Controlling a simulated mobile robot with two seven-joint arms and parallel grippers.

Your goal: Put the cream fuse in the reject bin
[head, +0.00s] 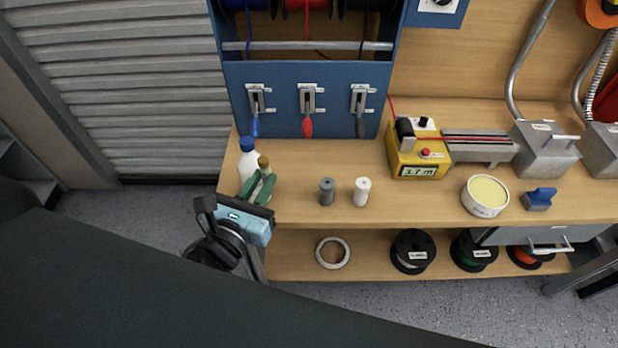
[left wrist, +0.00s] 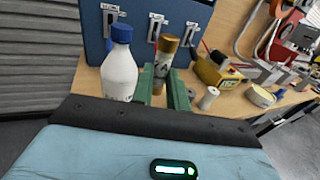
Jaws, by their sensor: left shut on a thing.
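My left gripper (head: 262,186) is at the left end of the bench, with its green fingers shut on an upright cylinder. This appears to be the cream fuse (head: 263,163), with a brass-brown top end. It also shows between the fingers in the left wrist view (left wrist: 166,52); its lower part is partly hidden by the fingers and gripper body. A white bottle with a blue cap (head: 247,160) stands close beside it on the left, and looms large in the left wrist view (left wrist: 120,65). I cannot make out a reject bin. My right gripper is not in view.
A grey cylinder (head: 327,191) and a white one (head: 361,192) stand to the right on the bench. Farther right are a yellow meter (head: 418,150), a round tin (head: 485,196) and a blue block (head: 540,198). A blue lever rack (head: 280,80) rises behind. Spools sit on the lower shelf (head: 375,266).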

